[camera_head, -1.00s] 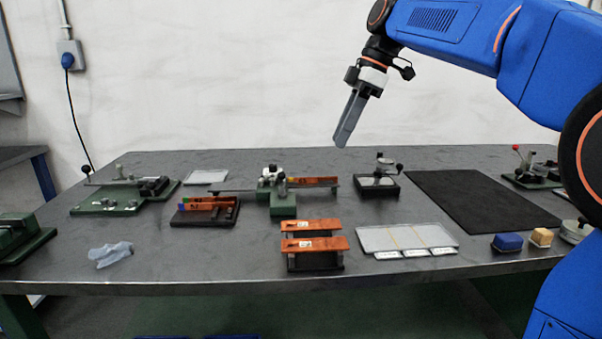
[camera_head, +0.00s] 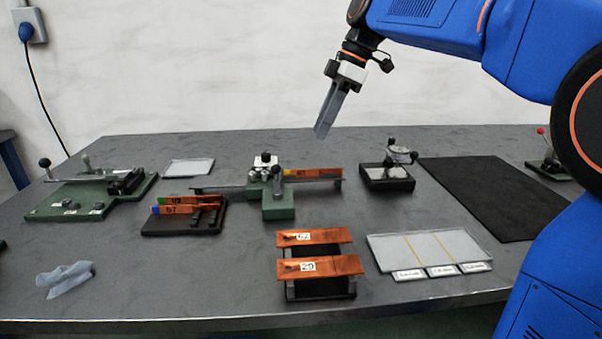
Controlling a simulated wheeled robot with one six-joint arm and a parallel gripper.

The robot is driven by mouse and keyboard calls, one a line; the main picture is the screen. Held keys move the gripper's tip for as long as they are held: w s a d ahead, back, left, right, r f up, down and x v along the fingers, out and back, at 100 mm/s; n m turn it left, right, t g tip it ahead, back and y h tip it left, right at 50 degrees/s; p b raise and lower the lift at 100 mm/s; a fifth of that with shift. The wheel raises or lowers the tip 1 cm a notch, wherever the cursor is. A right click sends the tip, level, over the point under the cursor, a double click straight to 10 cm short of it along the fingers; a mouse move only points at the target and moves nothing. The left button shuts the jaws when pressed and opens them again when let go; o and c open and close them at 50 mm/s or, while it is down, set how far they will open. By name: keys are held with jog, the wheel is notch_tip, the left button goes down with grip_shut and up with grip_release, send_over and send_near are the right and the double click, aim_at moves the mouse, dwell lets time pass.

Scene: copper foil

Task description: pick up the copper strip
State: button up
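Several copper strips are in view. Two labelled strips, a rear one (camera_head: 330,237) and a front one (camera_head: 340,267), lie across a black stand (camera_head: 318,288) near the table's front edge. Two more, with green (camera_head: 195,199) and blue (camera_head: 188,209) ends, sit in a black rack (camera_head: 185,226) at left. Another strip (camera_head: 318,173), with a yellow end, lies in a green clamp fixture (camera_head: 277,208) at the middle. My gripper (camera_head: 322,131) hangs in the air above the table's back part, pointing down, apart from every strip. I see nothing in it; its finger gap is not clear.
A grey plate with yellow lines and labels (camera_head: 460,242) lies right of the stand. A black mat (camera_head: 480,200), a small dial device (camera_head: 388,181), a green lever tool (camera_head: 90,196) and a crumpled cloth (camera_head: 66,279) lie around. Bare table (camera_head: 220,275) shows left of the stand.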

aim_at(301, 173)
jog(key=shift+x, duration=5.55)
jog(key=shift+a, duration=0.1)
grip_shut()
